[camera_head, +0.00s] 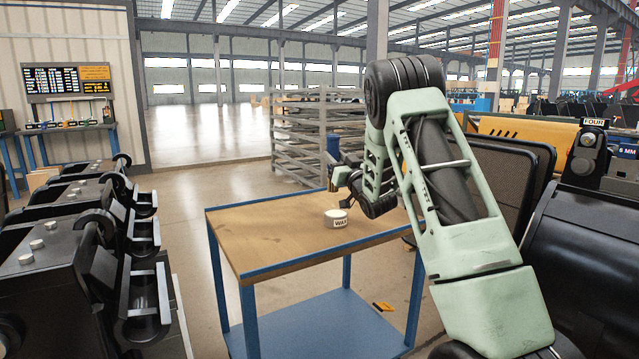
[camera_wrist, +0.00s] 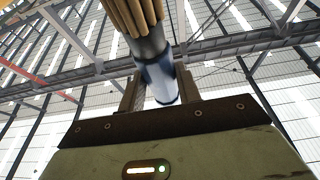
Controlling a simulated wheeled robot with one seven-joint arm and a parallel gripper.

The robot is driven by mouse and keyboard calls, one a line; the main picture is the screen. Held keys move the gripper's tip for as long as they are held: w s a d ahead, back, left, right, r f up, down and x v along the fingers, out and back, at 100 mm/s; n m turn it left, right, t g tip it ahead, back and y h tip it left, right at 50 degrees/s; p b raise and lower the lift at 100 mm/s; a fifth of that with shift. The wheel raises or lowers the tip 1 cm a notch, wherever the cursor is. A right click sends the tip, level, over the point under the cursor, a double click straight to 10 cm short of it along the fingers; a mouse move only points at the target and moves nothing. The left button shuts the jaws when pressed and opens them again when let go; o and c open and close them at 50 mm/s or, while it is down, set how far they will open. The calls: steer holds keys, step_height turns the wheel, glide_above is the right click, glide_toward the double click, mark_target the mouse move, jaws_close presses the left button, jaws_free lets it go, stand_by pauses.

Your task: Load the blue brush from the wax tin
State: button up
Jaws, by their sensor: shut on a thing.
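The white, round wax tin (camera_head: 336,220), labelled WAX, stands on the wooden table top (camera_head: 270,235). In the wrist view my gripper's fingers (camera_wrist: 160,90) close around the blue handle (camera_wrist: 158,78), with tan bristles (camera_wrist: 135,14) at the top edge. The inside of the tin is hard to make out.
Black machines (camera_head: 80,255) stand at the left. A machine marked FOUR (camera_head: 588,145) and a dark mesh panel (camera_head: 505,180) are at the right. The table top's left half is clear.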

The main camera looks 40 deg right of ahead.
steer(key=shift+s+r, duration=0.2)
steer(key=shift+s, duration=0.45)
steer(key=shift+f+b, duration=0.1)
steer(key=shift+b, duration=0.3)
step_height(320, 180, down, 6)
steer(key=b, duration=0.5)
steer(key=shift+b, duration=0.3)
steer(key=shift+f+b, duration=0.75)
steer(key=shift+f, duration=0.05)
stand_by(1.3)
steer(key=shift+r, duration=0.1)
steer(key=shift+r+p, duration=1.85)
steer(key=shift+r, duration=1.85)
steer(key=shift+s+f, duration=0.1)
